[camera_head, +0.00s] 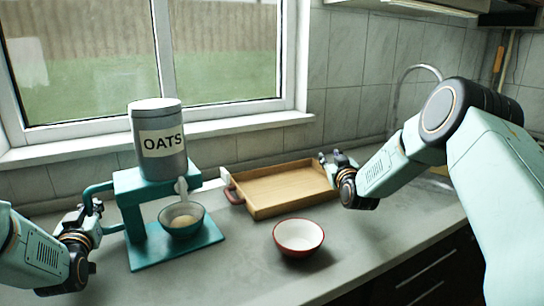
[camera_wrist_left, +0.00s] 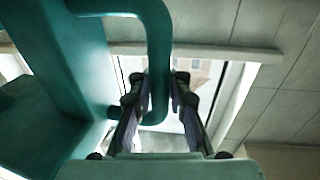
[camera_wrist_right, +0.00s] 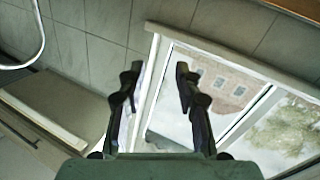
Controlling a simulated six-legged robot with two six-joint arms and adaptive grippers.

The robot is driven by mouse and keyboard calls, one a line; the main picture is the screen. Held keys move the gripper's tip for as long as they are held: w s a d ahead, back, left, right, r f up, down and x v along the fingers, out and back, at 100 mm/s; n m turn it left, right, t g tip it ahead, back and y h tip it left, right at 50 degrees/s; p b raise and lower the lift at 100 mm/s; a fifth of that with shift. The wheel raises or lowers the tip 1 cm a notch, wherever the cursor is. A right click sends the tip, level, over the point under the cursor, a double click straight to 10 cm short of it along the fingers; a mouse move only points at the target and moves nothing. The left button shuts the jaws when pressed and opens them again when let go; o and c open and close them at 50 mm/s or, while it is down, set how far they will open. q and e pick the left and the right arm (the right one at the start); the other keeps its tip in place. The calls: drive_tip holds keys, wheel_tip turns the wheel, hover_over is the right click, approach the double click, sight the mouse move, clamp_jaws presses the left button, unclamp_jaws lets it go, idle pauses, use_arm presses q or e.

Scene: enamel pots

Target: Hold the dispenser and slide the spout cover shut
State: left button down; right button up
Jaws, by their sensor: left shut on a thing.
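The dispenser is a teal stand (camera_head: 133,190) with a grey canister marked OATS (camera_head: 160,145) on top. A small pale spout piece (camera_head: 181,188) shows at its front right; I cannot tell how far its cover is open. A teal bowl (camera_head: 182,226) with pale oats stands under the spout on the base. My left gripper (camera_head: 92,212) is shut on the teal handle at the stand's left side; the handle (camera_wrist_left: 158,50) runs between its fingers in the left wrist view. My right gripper (camera_head: 331,158) is open and empty by the tray's right end; its spread fingers (camera_wrist_right: 158,70) show in the right wrist view.
A wooden tray (camera_head: 272,210) with a reddish handle lies right of the dispenser, by the wall. A red bowl with a white inside (camera_head: 299,238) stands on the grey counter in front of it. The window and sill are behind. The counter between dispenser and red bowl is clear.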

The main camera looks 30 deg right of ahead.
drive_tip(key=shift+s+d, duration=0.1)
drive_tip(key=shift+d, duration=0.2)
drive_tip(key=n+t+y, duration=0.1)
drive_tip(key=n+y, duration=0.2)
drive_tip(key=y, duration=0.5)
approach(228, 174)
drive_tip(key=w, duration=0.8)
drive_tip(key=w+a, duration=0.1)
drive_tip(key=w, duration=0.3)
drive_tip(key=shift+w, duration=0.1)
drive_tip(key=shift+c, duration=0.3)
clamp_jaws()
drive_tip(key=shift+a, duration=0.1)
